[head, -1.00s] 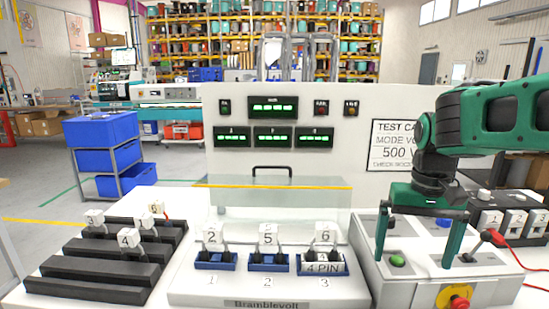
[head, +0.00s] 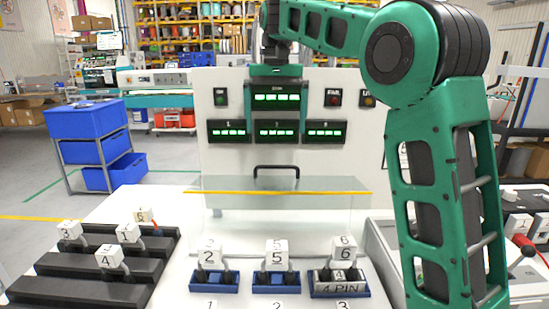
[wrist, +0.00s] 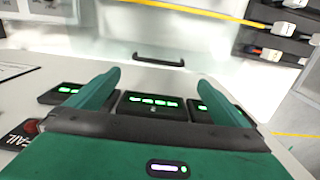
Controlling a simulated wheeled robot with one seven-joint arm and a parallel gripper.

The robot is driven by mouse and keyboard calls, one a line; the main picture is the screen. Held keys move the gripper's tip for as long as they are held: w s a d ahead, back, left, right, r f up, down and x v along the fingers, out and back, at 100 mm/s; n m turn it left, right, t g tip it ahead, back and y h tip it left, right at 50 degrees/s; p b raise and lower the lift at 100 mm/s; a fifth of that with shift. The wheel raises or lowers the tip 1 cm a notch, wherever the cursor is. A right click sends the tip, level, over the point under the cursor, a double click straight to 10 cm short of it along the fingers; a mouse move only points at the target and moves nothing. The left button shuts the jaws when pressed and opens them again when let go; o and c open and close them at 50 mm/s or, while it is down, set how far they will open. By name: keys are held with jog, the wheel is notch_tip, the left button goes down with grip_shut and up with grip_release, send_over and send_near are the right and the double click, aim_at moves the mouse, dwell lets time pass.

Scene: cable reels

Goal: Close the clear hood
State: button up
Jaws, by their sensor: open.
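The clear hood (head: 320,212) stands raised over the test bed in the head view, with a yellow strip along its top front edge. Its black handle (head: 276,168) sits behind that edge, against the white panel. The handle also shows in the wrist view (wrist: 158,60), ahead of my fingertips. My gripper (head: 276,108) is open and empty in front of the green displays, above the handle. In the wrist view its two green fingers (wrist: 158,82) are spread apart, not touching the handle.
Numbered plugs stand in blue sockets (head: 277,284) under the hood. Black racks (head: 95,265) with several white plugs lie at the left. The white panel (head: 350,155) with displays rises behind.

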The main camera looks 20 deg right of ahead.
notch_tip(320, 180, down, 10)
jog(key=shift+d+f, duration=0.15)
dwell(0.3)
jog(key=shift+c, duration=0.6)
